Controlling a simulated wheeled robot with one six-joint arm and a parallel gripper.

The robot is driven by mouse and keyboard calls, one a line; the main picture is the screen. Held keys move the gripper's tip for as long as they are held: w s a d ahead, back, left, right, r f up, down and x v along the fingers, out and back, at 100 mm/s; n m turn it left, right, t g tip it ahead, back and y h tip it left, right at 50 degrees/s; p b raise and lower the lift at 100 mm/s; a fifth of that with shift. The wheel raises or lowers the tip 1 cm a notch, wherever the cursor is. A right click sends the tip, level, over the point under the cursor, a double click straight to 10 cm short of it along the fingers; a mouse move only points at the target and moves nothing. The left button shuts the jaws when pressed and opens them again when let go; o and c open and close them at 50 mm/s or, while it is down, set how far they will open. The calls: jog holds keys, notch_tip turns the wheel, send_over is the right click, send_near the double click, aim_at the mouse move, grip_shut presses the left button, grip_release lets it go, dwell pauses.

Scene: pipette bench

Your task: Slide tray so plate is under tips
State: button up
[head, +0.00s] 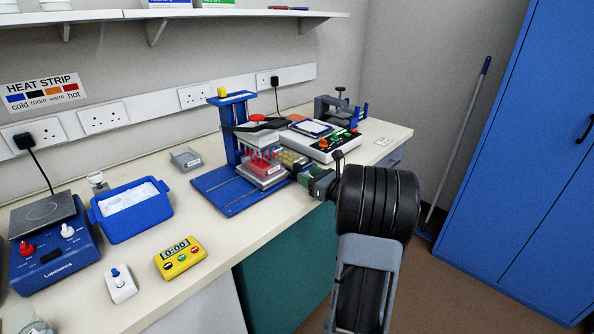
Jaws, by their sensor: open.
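A blue stand (229,133) holds a head with a row of red tips (262,155) over a blue base (218,190) with pale rails. A grey and reddish block (263,175), possibly the tray, sits low on the base, close below the tips. A small yellowish piece with round marks (291,159), possibly the plate, shows just right of it. I cannot tell how the plate lines up with the tips. My gripper (301,174) is open at the right side of the stand, close to the block. Its fingertips are small and partly hidden, so contact is unclear.
A white control box (322,141) with coloured knobs stands behind my gripper. A blue tub (131,211), yellow timer (180,258) and blue hot plate (52,245) stand to the left. Bare bench (229,235) lies in front of the stand.

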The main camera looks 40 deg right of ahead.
aim_at(297, 169)
jog(key=shift+w+a, duration=0.25)
jog(key=shift+w, duration=1.05)
jog(key=shift+w+a, duration=0.2)
jog(key=shift+w, duration=1.1)
jog(key=shift+c, duration=0.3)
grip_shut()
